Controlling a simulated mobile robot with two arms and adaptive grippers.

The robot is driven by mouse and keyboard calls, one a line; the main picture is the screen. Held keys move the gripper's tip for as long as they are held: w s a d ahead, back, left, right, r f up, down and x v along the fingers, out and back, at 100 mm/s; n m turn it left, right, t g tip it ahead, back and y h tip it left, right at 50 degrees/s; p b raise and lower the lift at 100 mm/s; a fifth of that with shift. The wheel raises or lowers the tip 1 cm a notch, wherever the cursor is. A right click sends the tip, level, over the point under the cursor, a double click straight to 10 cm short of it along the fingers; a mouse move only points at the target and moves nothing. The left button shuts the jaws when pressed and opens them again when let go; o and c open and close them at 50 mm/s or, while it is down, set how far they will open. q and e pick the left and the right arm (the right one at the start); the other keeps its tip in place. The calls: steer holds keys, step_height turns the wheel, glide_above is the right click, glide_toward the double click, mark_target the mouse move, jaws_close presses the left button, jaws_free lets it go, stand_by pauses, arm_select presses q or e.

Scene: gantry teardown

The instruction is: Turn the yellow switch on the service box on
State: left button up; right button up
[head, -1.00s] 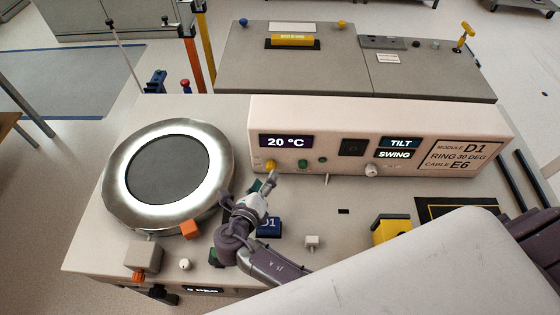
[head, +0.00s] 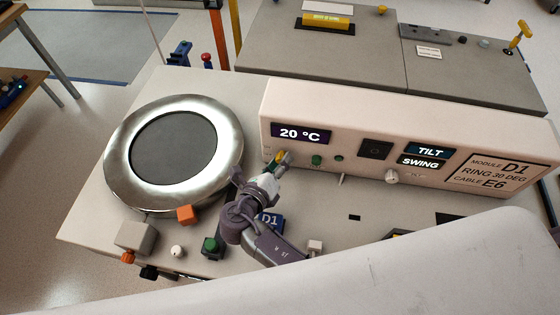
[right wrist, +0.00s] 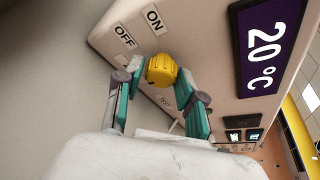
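The service box (head: 345,167) is a long pale box with a 20 °C display. Its yellow switch (head: 279,156) is low on the left of the front face, mostly behind my gripper in the head view. In the right wrist view the yellow knob (right wrist: 161,69) shows near the ON label (right wrist: 154,19) and the OFF label (right wrist: 124,37); I cannot tell which it points to. My right gripper (head: 283,161) is at the switch. In the wrist view its two fingers (right wrist: 160,88) are apart on either side of the knob, with visible gaps. My left gripper is out of view.
A round metal ring (head: 122,173) with a dark centre lies left of the box. Green buttons (head: 316,160), a black rocker (head: 376,149) and a white knob (head: 391,176) are farther right on the panel. An orange block (head: 185,214) and a blue D1 block (head: 272,222) are near my arm.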

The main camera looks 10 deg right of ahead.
jaws_close()
